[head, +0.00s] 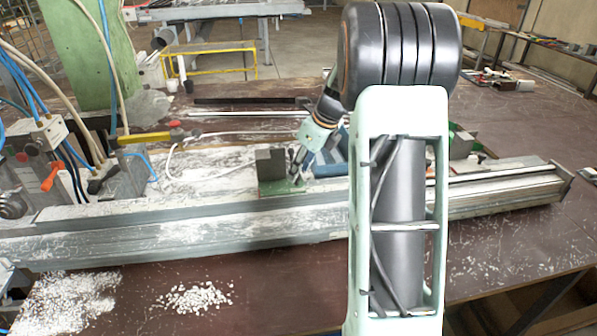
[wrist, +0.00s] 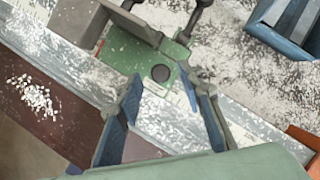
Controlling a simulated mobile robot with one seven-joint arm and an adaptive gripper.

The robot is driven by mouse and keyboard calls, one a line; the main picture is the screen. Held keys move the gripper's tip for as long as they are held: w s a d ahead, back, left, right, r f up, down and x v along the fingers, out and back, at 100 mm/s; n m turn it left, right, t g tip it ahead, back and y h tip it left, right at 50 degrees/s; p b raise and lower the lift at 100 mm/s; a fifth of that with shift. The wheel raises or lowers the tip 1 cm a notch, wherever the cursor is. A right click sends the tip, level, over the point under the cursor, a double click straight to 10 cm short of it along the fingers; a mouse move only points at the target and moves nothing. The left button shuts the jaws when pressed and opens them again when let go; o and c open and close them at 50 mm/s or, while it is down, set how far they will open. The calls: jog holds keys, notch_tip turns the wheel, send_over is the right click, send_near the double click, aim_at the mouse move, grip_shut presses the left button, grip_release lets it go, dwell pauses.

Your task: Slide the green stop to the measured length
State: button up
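The green stop (head: 281,187) sits on the long grey metal profile bench (head: 200,210), left of my arm in the head view. It carries a grey block (head: 270,163) on top. In the wrist view the green stop (wrist: 143,55) shows with its grey block (wrist: 122,20), a round black knob (wrist: 160,73) and dark levers (wrist: 190,22). My gripper (wrist: 163,76) is open, with its two blue-padded fingers apart and the stop's near edge beyond them. Whether a finger touches it, I cannot tell. In the head view my gripper (head: 298,160) is just right of the block.
A blue tray (wrist: 285,28) lies right of the stop in the wrist view. Whitish chips (head: 195,298) lie on the brown table in front. The bench's right end (head: 560,178) is clear.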

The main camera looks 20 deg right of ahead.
jog(key=shift+x, duration=0.85)
jog(key=shift+c, duration=0.4)
grip_shut()
